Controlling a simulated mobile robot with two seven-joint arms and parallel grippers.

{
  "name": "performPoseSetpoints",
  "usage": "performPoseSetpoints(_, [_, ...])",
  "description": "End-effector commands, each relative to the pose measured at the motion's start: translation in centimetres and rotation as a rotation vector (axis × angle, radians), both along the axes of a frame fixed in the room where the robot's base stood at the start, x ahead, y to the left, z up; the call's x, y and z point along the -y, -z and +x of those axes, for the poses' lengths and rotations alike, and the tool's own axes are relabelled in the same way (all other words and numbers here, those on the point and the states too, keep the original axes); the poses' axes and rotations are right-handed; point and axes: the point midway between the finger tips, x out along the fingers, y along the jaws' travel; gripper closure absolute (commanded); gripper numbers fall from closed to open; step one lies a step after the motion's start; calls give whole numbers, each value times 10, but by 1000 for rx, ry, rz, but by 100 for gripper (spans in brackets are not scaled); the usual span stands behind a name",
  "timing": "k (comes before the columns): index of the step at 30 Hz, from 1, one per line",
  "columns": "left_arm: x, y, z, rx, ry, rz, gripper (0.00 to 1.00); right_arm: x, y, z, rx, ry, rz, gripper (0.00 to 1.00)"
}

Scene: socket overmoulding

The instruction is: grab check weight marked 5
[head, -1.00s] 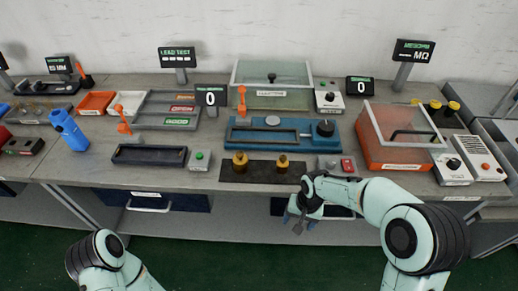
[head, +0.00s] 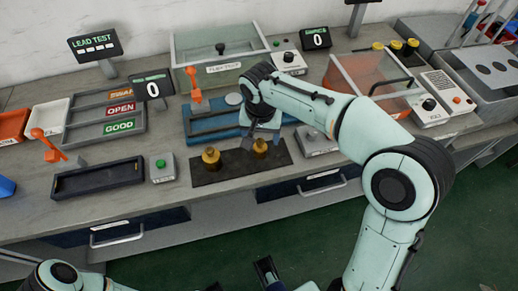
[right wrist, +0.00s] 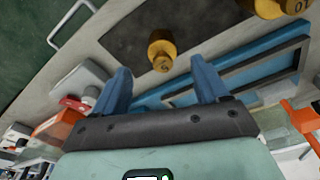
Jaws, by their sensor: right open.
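Two brass check weights stand upright on a dark mat (head: 235,172). The right-hand weight (head: 260,149) is the smaller one; in the right wrist view it (right wrist: 161,52) has a mark on top too small to read surely. The larger left-hand weight (head: 211,158) shows a mark like 10 in the right wrist view (right wrist: 280,6). My right gripper (head: 262,134) is open and empty, pointing down close above the smaller weight. In the right wrist view, that weight appears just beyond the gap between the blue fingertips (right wrist: 161,68).
A blue fixture (head: 205,127) lies behind the mat. A grey box with a green button (head: 161,168) stands left of it, and a grey switch box (head: 315,141) stands right. A dark tray (head: 98,178) lies further left. The bench's front edge is close to the mat.

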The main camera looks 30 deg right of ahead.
Motion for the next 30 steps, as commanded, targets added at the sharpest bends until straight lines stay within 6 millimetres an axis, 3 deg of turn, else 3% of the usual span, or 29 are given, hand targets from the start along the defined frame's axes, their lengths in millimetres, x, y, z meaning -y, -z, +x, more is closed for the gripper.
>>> performPoseSetpoints(8, [0, 5, 2, 8, -2, 1, 57, 2, 24, 3, -1, -1, 0, 26])
performPoseSetpoints(16, [0, 13, 6, 21, -4, 3, 57, 4, 62, 8, -1, -1, 0, 26])
performPoseSetpoints(25, [0, 13, 7, 23, -4, 3, 57, 4, 66, 9, 0, -1, 1, 26])
performPoseSetpoints(26, [0, 13, 7, 23, -4, 3, 57, 4, 66, 9, 1, -1, 1, 33])
performPoseSetpoints(30, [0, 13, 7, 23, -4, 3, 57, 4, 66, 9, 1, -1, 1, 78])
